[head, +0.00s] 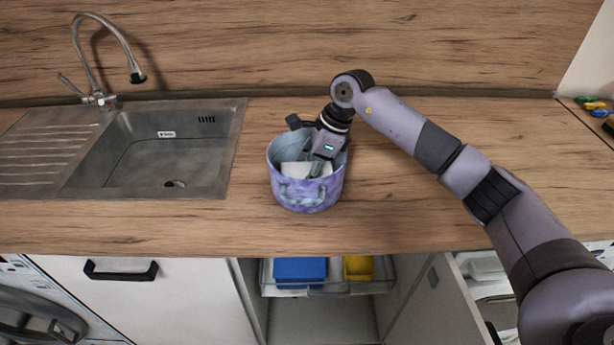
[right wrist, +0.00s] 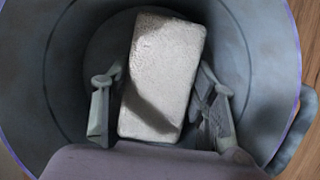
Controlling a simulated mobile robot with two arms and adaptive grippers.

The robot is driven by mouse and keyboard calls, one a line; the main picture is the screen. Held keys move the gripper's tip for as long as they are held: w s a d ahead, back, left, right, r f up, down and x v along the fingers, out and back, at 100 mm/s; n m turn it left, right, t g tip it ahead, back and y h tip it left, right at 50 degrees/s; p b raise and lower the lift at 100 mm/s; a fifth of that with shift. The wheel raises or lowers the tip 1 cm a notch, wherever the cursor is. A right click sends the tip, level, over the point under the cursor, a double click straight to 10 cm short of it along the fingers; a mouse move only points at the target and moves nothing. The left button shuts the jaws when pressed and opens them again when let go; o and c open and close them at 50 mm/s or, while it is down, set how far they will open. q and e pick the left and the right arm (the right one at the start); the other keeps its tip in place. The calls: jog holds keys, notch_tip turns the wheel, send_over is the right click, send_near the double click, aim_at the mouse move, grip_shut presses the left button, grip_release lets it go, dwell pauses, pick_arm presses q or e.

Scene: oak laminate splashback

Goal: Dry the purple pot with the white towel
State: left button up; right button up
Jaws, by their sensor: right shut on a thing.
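The purple pot (head: 309,193) stands upright on the wooden worktop, right of the sink. Its grey-blue inside wall (right wrist: 272,75) fills much of the right wrist view. The white towel (right wrist: 163,70), a folded block, is inside the pot; it also shows in the head view (head: 292,168). My right gripper (head: 314,170) reaches down into the pot from above. Its fingers (right wrist: 158,108) are on both sides of the towel, shut on it. My left gripper is in neither view.
A steel sink (head: 215,165) with a tap (head: 105,100) is at the left. Below the worktop, an open cabinet holds a rack with a blue box (head: 300,270) and a yellow box (head: 358,267). An open door (head: 440,305) stands at its right. The worktop around the pot is clear.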

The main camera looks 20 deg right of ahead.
jog(key=shift+w, duration=0.15)
jog(key=shift+s+a+f, duration=0.1)
jog(key=shift+s+a, duration=0.1)
jog(key=shift+s, duration=0.45)
jog(key=shift+s+a, duration=0.15)
jog(key=shift+s, duration=0.5)
jog(key=shift+w+d+b, duration=0.2)
jog(key=shift+w, duration=0.45)
jog(key=shift+w+d+b, duration=0.15)
jog(key=shift+w, duration=0.45)
jog(key=shift+s, duration=0.1)
jog(key=shift+s+a, duration=0.2)
jog(key=shift+s, duration=0.35)
jog(key=shift+s+a, duration=0.15)
jog(key=shift+s, duration=0.4)
jog(key=shift+w+d+r, duration=0.1)
jog(key=shift+w+d, duration=0.1)
jog(key=shift+w, duration=0.45)
jog(key=shift+w+d+r, duration=0.1)
jog(key=shift+w+d, duration=0.1)
jog(key=shift+w, duration=0.4)
jog(key=shift+s+a+f, duration=0.1)
jog(key=shift+s+a, duration=0.1)
jog(key=shift+s, duration=0.4)
jog(key=shift+s+a+f, duration=0.1)
jog(key=shift+s+a, duration=0.05)
jog(key=shift+s, duration=0.45)
jog(key=shift+w, duration=0.1)
